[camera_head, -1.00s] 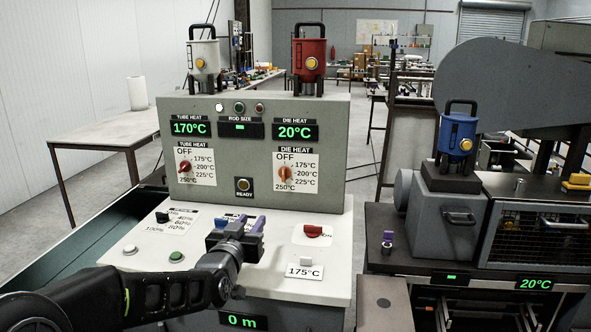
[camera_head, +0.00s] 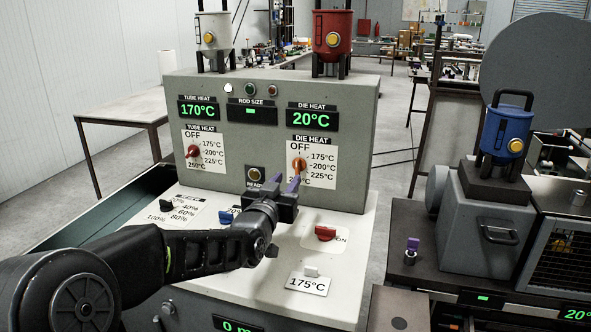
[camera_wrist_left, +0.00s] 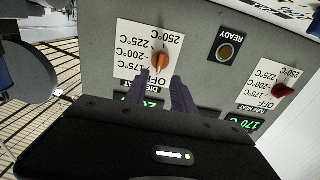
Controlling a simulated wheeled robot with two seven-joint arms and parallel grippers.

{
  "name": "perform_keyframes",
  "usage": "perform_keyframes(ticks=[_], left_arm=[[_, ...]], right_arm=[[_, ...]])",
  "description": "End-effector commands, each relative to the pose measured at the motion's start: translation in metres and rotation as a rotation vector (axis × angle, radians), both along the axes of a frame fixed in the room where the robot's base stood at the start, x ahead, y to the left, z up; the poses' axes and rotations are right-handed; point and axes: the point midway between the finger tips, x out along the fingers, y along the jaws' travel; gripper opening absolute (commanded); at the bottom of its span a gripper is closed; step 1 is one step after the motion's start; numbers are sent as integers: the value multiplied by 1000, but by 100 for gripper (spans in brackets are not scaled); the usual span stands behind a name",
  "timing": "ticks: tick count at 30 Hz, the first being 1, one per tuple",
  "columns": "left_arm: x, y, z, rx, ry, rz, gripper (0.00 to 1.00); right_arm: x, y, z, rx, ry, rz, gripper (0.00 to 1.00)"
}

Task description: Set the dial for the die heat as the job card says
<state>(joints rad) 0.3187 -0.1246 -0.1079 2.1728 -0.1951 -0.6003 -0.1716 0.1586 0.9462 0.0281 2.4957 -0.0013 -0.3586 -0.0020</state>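The orange die heat dial (camera_head: 299,164) is on the upright panel, with OFF, 175, 200 and 225°C printed around it. The die heat display (camera_head: 312,117) reads 20°C. A card (camera_head: 308,285) on the sloped desk reads 175°C. My left gripper (camera_head: 289,184) is just in front of and below the dial in the head view. In the left wrist view its two purple fingers are apart, with the dial (camera_wrist_left: 160,63) beyond the gap between their tips. I cannot tell whether they touch it. My right gripper is not in view.
The red tube heat dial (camera_head: 193,152) is on the panel's left, under a 170°C display (camera_head: 198,109). A ready button (camera_head: 255,175) sits between the dials. A red switch (camera_head: 325,233) and a blue knob (camera_head: 226,215) are on the desk near my arm.

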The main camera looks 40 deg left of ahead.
Motion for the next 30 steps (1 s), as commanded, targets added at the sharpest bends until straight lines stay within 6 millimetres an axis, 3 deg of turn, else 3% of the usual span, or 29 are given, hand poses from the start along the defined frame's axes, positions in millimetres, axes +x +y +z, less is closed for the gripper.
perform_keyframes(ticks=[15, 25, 30], left_arm=[[64, 22, 0, -1, 1, -1, 31], [68, 23, 0, -1, 1, -1, 31], [67, 23, 0, 0, 1, -1, 17]], right_arm=[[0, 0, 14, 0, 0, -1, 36], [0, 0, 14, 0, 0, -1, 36], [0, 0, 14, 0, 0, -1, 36]])
